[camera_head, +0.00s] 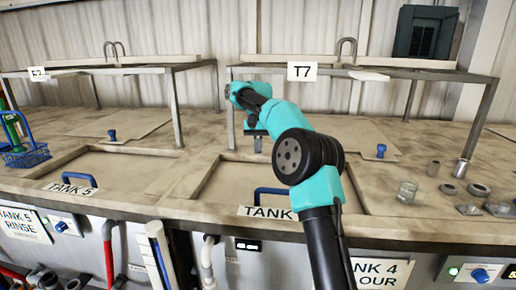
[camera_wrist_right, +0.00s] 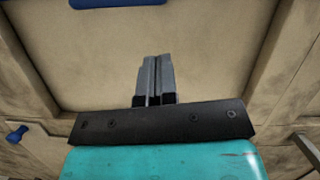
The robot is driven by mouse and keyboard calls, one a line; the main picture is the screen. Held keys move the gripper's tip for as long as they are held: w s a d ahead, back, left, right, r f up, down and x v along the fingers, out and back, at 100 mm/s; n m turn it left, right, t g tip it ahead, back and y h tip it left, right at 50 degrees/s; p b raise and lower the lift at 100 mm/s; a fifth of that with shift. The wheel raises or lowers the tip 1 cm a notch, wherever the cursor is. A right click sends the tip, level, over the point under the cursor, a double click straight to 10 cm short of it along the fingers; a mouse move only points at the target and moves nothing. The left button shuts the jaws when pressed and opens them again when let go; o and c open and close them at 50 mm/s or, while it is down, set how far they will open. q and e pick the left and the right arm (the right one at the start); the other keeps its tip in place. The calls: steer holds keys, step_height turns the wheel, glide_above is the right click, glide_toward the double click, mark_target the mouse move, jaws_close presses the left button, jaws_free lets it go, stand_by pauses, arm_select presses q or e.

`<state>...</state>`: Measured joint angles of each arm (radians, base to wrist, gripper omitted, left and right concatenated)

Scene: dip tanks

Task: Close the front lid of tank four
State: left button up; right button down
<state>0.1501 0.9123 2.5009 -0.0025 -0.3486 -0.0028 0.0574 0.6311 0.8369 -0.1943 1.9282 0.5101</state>
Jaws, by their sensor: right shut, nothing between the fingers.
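The front lid (camera_head: 228,188) of tank four is a beige panel that appears to lie flat in its recessed frame. Its blue handle (camera_head: 271,193) is at the front edge, beside a sign reading TANK, the rest hidden by my arm. My right gripper (camera_head: 258,147) is above the rear part of this lid, shut and empty, pointing down. In the right wrist view the shut fingers (camera_wrist_right: 155,65) are over the lid panel (camera_wrist_right: 215,55), and the blue handle (camera_wrist_right: 118,3) is cut off at the top edge. I cannot tell whether the fingertips touch the lid. My left gripper is not in view.
Tank five's lid (camera_head: 120,172) lies to the left, with a blue basket (camera_head: 27,155) beyond it. A rack (camera_head: 345,73) with a T7 sign stands behind. A blue knob (camera_head: 381,150) is on the rear panel. A glass beaker (camera_head: 407,191) and metal parts lie at right.

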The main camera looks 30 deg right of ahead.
steer(key=s+d+m, duration=0.1)
steer(key=s+d, duration=0.4)
steer(key=d, duration=0.6)
steer(key=shift+r+m, duration=0.25)
steer(key=shift+m, duration=0.15)
steer(key=shift+s+a+f, duration=0.1)
steer(key=s+a+f, duration=0.2)
steer(key=f, duration=0.3)
steer(key=s+a+f, duration=0.2)
steer(key=s+f, duration=0.1)
steer(key=f, duration=0.2)
steer(key=shift+a, duration=0.25)
